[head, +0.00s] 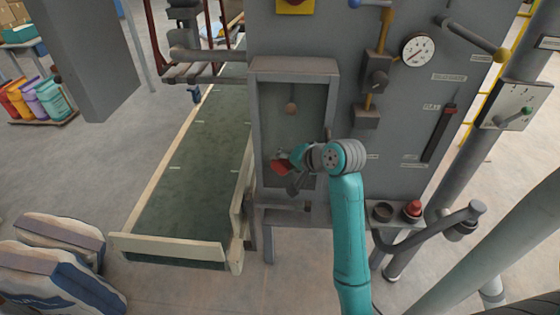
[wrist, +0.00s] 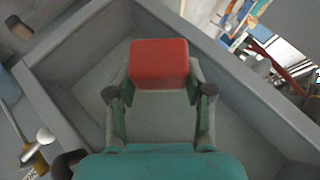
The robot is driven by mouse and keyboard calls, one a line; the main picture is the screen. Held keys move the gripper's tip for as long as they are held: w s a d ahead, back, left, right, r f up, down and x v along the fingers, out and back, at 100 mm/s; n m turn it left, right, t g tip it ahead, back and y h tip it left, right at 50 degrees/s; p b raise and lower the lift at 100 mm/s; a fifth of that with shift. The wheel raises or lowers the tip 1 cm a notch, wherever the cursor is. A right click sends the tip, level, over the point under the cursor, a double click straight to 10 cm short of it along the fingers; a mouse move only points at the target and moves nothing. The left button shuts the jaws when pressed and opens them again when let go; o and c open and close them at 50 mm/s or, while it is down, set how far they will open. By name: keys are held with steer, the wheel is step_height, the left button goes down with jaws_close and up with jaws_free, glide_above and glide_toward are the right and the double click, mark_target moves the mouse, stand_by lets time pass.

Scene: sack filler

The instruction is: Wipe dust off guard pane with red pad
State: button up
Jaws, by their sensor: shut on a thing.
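The guard pane (head: 312,102) is a grey, see-through panel in a raised metal frame on the front of the machine. A brownish round spot (head: 291,109) shows on its upper part; I cannot tell whether it is on the pane or behind it. My gripper (head: 288,170) is at the lower left of the pane, shut on the red pad (head: 281,167). In the wrist view the red pad (wrist: 159,62) sits between the two fingers, in front of the pane (wrist: 100,80). I cannot tell whether the pad touches the pane. Dust is not clearly distinguishable.
The frame (wrist: 230,62) stands proud around the pane. Below it at the right, a small shelf (head: 398,222) holds a dark round cup (head: 382,211) and a red knob-like item (head: 413,209). A green conveyor (head: 190,170) lies left. Levers and a gauge (head: 417,49) are at the right.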

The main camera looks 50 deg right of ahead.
steer(key=shift+w+a, duration=0.5)
steer(key=shift+w, duration=0.25)
steer(key=shift+w+a, duration=0.45)
steer(key=shift+w, duration=0.25)
steer(key=shift+w+a+r, duration=0.1)
steer(key=shift+w+a, duration=0.05)
steer(key=shift+w, duration=0.05)
steer(key=c, duration=0.3)
steer(key=shift+a, duration=0.1)
steer(key=shift+s+a, duration=0.25)
steer(key=shift+a, duration=0.2)
steer(key=shift+s+a, duration=0.2)
steer(key=shift+a, duration=0.25)
jaws_close()
steer(key=shift+s+a, duration=1.4)
